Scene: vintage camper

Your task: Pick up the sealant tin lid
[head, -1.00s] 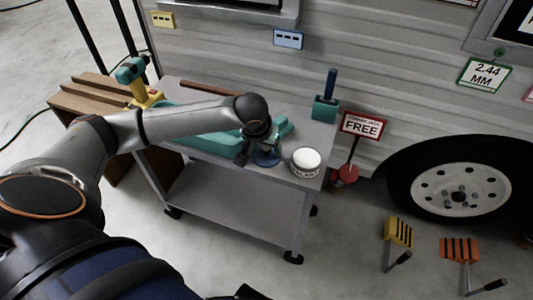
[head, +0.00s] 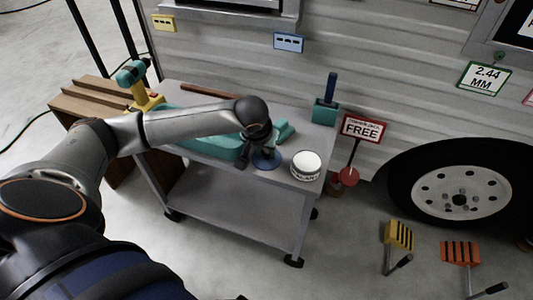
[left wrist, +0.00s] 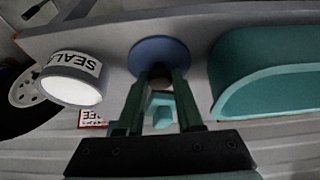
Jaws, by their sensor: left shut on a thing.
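The sealant tin lid (head: 267,161) is a round blue disc near the front edge of the grey cart top. In the left wrist view the lid (left wrist: 152,51) has a dark knob at its middle, between my fingertips. My left gripper (head: 258,150) reaches down over it and is shut on that knob; its fingers (left wrist: 160,82) hide part of it. I cannot tell whether the lid touches the cart top. The white sealant tin (head: 305,166) stands just right of the lid, apart from it; its lettered side shows in the left wrist view (left wrist: 76,66). My right gripper is out of view.
A teal case (head: 212,146) lies close to the lid's left on the cart (head: 225,198). A teal block with a blue handle (head: 327,108) stands at the cart's back right. A yellow and teal tool (head: 137,82) is at the far left. The camper wall is behind.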

